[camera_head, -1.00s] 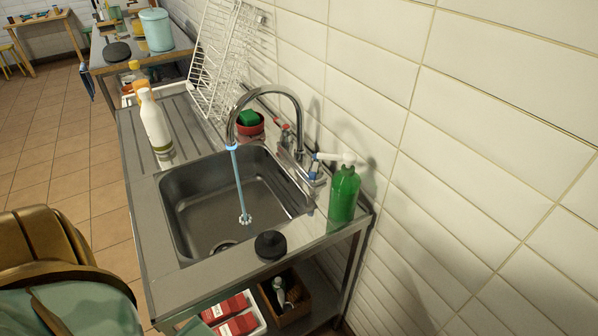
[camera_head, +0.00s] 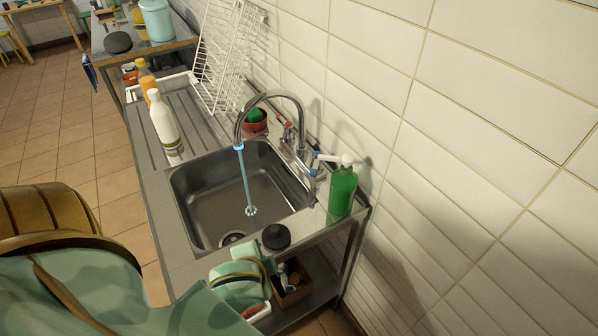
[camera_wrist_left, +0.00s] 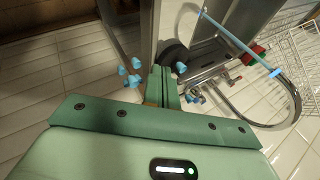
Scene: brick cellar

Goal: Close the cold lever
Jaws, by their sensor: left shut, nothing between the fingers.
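The sink tap (camera_head: 272,95) has a curved chrome spout, with a thin blue stream of water falling into the basin. The blue-marked cold lever (camera_head: 314,172) is at the tap's near side, by the wall. The red-marked lever (camera_head: 286,124) is farther back. My left arm comes in from the lower left, its green hand in front of the sink's near edge. In the left wrist view my left gripper (camera_wrist_left: 163,73) is shut and empty, apart from the tap. The tap and stream show at the right there. My right gripper is not in view.
A green pump bottle (camera_head: 343,190) stands close to the cold lever, its white nozzle beside it. A black round object (camera_head: 276,237) sits on the near rim. A white bottle (camera_head: 164,125) and a wire rack (camera_head: 222,60) are behind. The tiled wall bounds the right.

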